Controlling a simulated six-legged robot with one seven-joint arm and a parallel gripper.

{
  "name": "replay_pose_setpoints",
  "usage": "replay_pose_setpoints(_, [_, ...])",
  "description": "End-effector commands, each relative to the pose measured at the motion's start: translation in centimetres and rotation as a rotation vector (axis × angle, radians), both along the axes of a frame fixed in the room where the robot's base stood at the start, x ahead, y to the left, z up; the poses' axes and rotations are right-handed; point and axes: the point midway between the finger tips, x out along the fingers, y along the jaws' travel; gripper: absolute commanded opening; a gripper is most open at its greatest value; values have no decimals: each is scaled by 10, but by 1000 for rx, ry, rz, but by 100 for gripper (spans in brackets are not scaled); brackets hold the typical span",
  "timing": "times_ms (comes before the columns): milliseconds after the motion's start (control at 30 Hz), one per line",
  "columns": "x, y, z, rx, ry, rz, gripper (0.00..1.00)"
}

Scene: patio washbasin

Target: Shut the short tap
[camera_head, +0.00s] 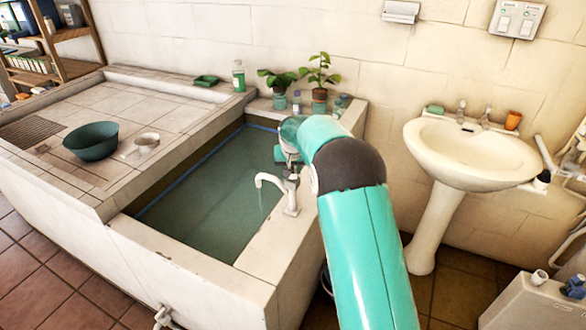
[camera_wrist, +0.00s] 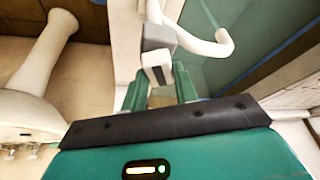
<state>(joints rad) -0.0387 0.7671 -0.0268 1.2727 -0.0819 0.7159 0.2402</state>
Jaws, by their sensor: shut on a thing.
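The short tap (camera_head: 291,198) is white with a curved spout and stands on the rim of the water-filled basin. A thin stream of water (camera_head: 262,200) falls from its spout into the basin. In the wrist view its spout (camera_wrist: 212,45) curves to the upper right. My gripper (camera_wrist: 160,82) has its two green fingers on either side of the grey and white tap handle (camera_wrist: 157,62) and is shut on it. In the head view my arm comes from the front right and hides most of the gripper and the handle.
Potted plants (camera_head: 319,75) and bottles stand at the back. A pedestal sink (camera_head: 470,155) stands to the right, with floor between.

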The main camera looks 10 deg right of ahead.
Motion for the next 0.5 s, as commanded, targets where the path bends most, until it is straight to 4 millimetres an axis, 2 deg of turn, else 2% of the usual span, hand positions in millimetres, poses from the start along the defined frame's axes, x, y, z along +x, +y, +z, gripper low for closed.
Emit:
replay_pose_setpoints(300, [0, 2, 0, -3, 2, -271, 6])
replay_pose_setpoints(500, [1, 3, 0, -1, 2, -389, 6])
